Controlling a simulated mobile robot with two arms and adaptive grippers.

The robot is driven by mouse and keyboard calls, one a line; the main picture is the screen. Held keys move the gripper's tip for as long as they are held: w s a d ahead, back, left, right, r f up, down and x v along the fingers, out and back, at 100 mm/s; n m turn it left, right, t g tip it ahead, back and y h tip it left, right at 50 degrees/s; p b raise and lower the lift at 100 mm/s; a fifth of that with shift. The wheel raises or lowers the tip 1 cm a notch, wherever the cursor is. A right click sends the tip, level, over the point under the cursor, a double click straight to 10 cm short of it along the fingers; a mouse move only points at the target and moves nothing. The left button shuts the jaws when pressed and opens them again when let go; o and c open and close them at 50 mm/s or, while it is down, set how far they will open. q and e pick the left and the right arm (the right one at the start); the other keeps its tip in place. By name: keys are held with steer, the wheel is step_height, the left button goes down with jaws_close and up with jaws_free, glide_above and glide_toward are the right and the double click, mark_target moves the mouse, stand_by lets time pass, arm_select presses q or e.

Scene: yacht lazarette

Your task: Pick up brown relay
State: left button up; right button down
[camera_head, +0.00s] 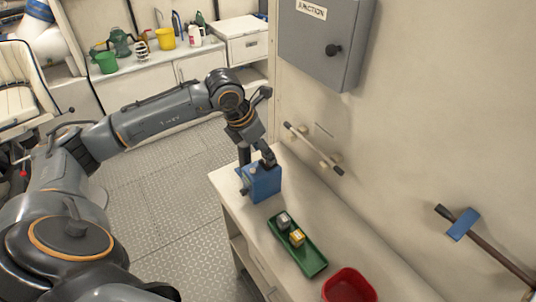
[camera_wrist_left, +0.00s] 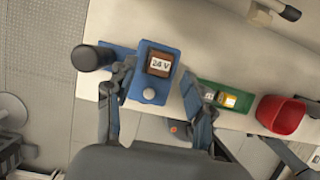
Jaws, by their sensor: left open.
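The brown relay (camera_wrist_left: 160,62) is a small brown block with a white "24 V" label, set in the top of a blue box (camera_wrist_left: 150,88). In the head view the blue box (camera_head: 263,184) stands at the far end of the bench, and my gripper and wrist hide the relay. My left gripper (camera_head: 257,156) is above the box, pointing down. In the left wrist view its fingers (camera_wrist_left: 157,100) are spread wide, one on each side of the box, with nothing held. My right gripper is not in view.
A black cylindrical handle (camera_wrist_left: 92,57) stands close beside the left finger and box. A green tray (camera_head: 312,262) holds a grey block (camera_head: 283,220) and a yellow block (camera_head: 297,238). A red bowl (camera_head: 349,286) is nearer. The wall carries a junction box (camera_head: 322,45) and bar handle (camera_head: 314,148).

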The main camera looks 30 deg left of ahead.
arm_select(q)
steer(key=shift+p+x, duration=0.3)
steer(key=shift+x, duration=0.85)
steer(key=shift+w+f, duration=0.2)
steer(key=shift+w, duration=0.05)
steer(key=c, duration=1.1)
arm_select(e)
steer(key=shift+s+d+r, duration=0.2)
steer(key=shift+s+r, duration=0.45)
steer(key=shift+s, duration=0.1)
arm_select(q)
steer(key=shift+r, duration=0.1)
